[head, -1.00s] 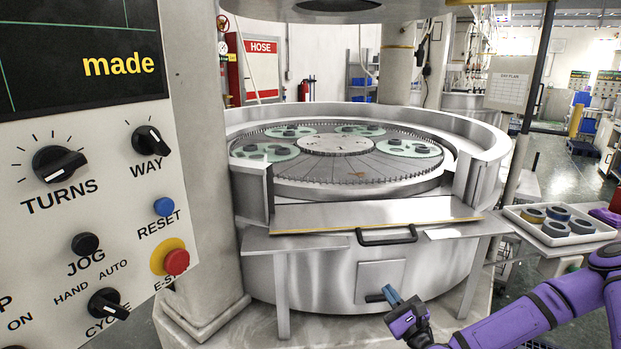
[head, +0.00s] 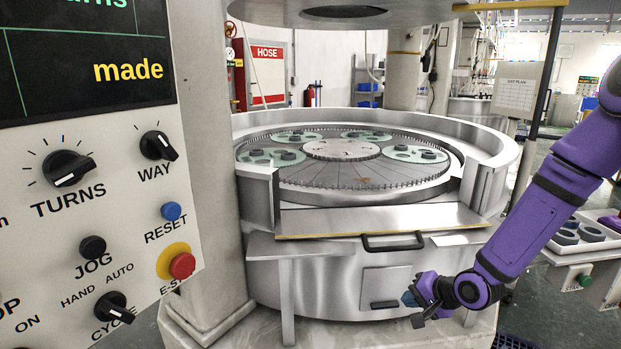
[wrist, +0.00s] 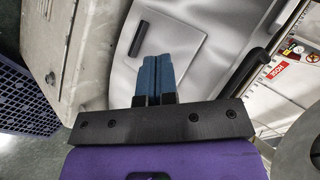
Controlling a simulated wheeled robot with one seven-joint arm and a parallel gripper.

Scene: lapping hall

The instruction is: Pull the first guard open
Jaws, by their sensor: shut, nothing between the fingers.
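The first guard looks to be the flat silver cover (head: 345,220) with a yellow-edged lip at the front of the round lapping machine. A black bar handle (head: 393,242) sits on its front edge. The cover lies across the front opening, below the toothed plate. My gripper (head: 408,299) is below and slightly right of this handle, in front of a small square hatch (head: 372,285) with its own dark handle (head: 384,305). In the wrist view my blue fingers (wrist: 153,30) are together and empty, apart from the black guard handle (wrist: 257,65) at right.
The control panel (head: 60,230) with knobs and a red stop button (head: 182,266) fills the left. A pale column stands behind it. A tray (head: 556,247) with dark rings is at right, partly behind my arm. A blue grate (wrist: 25,100) lies on the floor.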

